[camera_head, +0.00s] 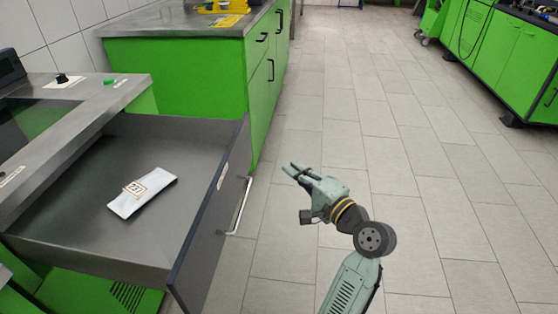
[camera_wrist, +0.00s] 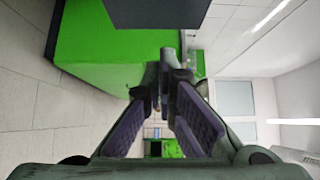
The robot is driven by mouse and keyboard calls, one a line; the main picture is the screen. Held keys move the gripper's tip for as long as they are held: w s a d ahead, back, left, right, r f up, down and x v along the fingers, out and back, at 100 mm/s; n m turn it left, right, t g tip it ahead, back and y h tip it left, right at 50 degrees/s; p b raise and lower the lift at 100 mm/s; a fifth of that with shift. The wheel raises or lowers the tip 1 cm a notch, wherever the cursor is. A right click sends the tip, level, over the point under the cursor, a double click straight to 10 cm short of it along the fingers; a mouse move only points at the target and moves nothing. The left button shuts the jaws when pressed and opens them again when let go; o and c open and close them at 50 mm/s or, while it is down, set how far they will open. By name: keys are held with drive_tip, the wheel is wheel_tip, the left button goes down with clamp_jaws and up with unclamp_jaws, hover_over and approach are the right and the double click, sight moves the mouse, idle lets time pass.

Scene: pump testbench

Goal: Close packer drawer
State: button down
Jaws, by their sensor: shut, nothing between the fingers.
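The packer drawer (camera_head: 85,235) is pulled out at the left of the head view. Its dark front panel (camera_head: 208,225) faces right and carries a silver bar handle (camera_head: 241,208). A white packet (camera_head: 155,197) with a label lies inside. My gripper (camera_head: 288,169) is shut and empty, to the right of the front panel and apart from the handle. Its fingers point left and away from the camera. In the wrist view its purple-padded fingers (camera_wrist: 163,85) come together in the middle.
A green cabinet (camera_head: 180,80) with a grey top stands behind the drawer. The packer's grey worktop (camera_head: 90,90) is at the left. More green cabinets (camera_head: 500,60) stand at the far right. The tiled floor (camera_head: 430,190) between is clear.

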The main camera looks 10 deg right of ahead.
drive_tip(key=p, duration=0.1)
approach(248, 143)
drive_tip(key=w+d, duration=0.1)
drive_tip(key=w, duration=0.2)
drive_tip(key=shift+w+a+r+p, duration=0.1)
drive_tip(key=shift+w+a+p, duration=0.15)
drive_tip(key=shift+a, duration=0.55)
drive_tip(key=shift+w+a+p, duration=0.2)
drive_tip(key=shift+w+a, duration=0.05)
drive_tip(key=shift+a, duration=0.55)
